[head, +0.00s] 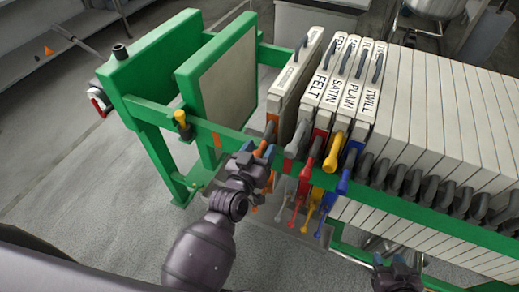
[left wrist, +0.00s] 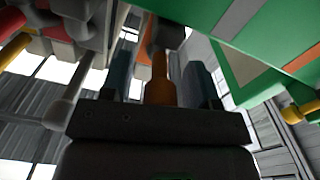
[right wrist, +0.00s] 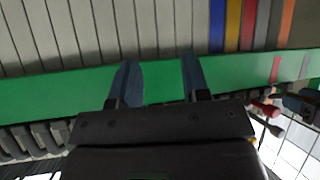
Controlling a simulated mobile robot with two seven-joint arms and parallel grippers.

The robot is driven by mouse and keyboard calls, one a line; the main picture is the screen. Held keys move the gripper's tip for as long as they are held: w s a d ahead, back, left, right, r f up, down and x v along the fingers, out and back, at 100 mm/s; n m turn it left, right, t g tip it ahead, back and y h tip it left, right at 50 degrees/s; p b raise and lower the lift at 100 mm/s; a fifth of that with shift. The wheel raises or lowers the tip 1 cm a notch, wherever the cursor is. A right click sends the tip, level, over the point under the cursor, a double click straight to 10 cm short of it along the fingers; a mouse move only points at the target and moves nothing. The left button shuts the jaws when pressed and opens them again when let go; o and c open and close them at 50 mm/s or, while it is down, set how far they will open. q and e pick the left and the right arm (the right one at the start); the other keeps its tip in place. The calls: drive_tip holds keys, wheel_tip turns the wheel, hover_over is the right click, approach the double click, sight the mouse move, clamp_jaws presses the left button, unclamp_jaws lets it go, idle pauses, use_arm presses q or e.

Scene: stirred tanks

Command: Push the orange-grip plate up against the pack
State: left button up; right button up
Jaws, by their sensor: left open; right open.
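The orange-grip plate (head: 290,82) is a pale upright plate with a label and dark handle on top, hanging at the left of the pack (head: 440,95). A narrow gap shows between it and the FELT plate (head: 313,92). My left gripper (head: 256,165) is open at the plate's orange grip. In the left wrist view the orange grip (left wrist: 159,82) stands between the two fingers; I cannot tell whether they touch it. My right gripper (head: 398,268) is open at the front right; in the right wrist view its fingers (right wrist: 158,82) have only the green rail behind them.
A green rail (head: 420,212) runs along the front below the plates. Grey, red, yellow and blue grips stick out right of the orange one. A green-framed head plate (head: 238,80) stands left, with open space before the orange-grip plate. A yellow-topped post (head: 182,122) is on the rail.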

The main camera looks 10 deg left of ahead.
use_arm(q)
clamp_jaws()
use_arm(e)
drive_tip(key=shift+w+a+r, duration=0.1)
drive_tip(key=shift+w+r, duration=0.25)
drive_tip(key=shift+w, duration=0.2)
use_arm(q)
drive_tip(key=shift+s+d, duration=0.1)
drive_tip(key=shift+d, duration=0.05)
use_arm(e)
drive_tip(key=shift+s, duration=0.1)
